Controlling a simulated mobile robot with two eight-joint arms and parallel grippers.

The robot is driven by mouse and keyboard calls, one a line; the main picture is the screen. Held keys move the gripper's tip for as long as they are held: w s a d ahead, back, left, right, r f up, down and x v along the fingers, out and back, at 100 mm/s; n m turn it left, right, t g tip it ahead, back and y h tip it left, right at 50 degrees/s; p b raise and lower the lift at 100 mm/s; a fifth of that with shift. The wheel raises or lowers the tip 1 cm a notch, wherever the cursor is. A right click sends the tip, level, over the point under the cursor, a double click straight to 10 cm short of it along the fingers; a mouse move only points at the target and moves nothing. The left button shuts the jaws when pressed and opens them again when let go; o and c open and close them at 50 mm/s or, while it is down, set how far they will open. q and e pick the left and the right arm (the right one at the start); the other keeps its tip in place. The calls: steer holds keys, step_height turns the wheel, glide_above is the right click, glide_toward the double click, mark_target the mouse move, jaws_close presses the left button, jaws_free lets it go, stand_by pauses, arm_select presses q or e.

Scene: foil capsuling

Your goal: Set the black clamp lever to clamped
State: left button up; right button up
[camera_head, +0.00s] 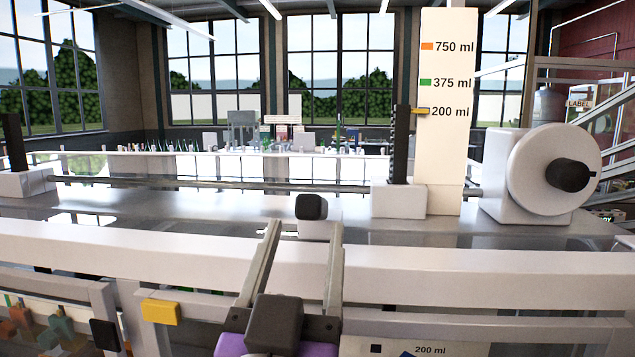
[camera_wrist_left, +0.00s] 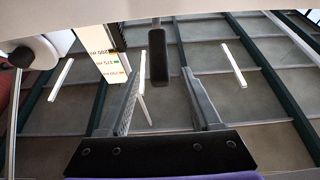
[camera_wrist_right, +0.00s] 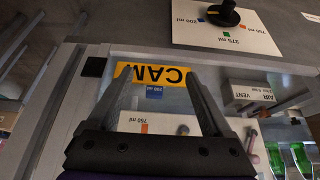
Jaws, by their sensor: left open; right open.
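The black clamp lever appears to be the black-ended piece (camera_head: 311,206) on a small white block (camera_head: 318,229) at the middle of the bench. My left gripper (camera_head: 302,225) is open, its two fingers pointing at the lever from the near side. In the left wrist view the lever (camera_wrist_left: 159,58) hangs from the top of the picture, between the open fingertips (camera_wrist_left: 163,72), with gaps on both sides; contact is not visible. My right gripper (camera_wrist_right: 157,72) is open and empty in its wrist view, over a yellow CAM label (camera_wrist_right: 165,76).
A white scale board (camera_head: 446,120) stands behind right, beside a black post (camera_head: 400,145) and a white wheel (camera_head: 545,170) with a black knob. A white rail (camera_head: 150,252) crosses in front of the bench. The right wrist view shows a black dial (camera_wrist_right: 225,14) on a marked plate.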

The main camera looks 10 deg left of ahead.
arm_select(q)
steer(key=p+x, duration=0.1)
steer(key=x, duration=0.7)
steer(key=shift+w+r+p, duration=0.1)
steer(key=shift+w+p, duration=0.25)
steer(key=shift+p, duration=0.05)
steer(key=shift+w, duration=0.45)
arm_select(e)
steer(key=w+r, duration=0.1)
steer(key=r, duration=0.2)
steer(key=shift+w, duration=0.35)
arm_select(q)
steer(key=shift+s, duration=0.1)
jaws_close()
steer(key=shift+r, duration=0.1)
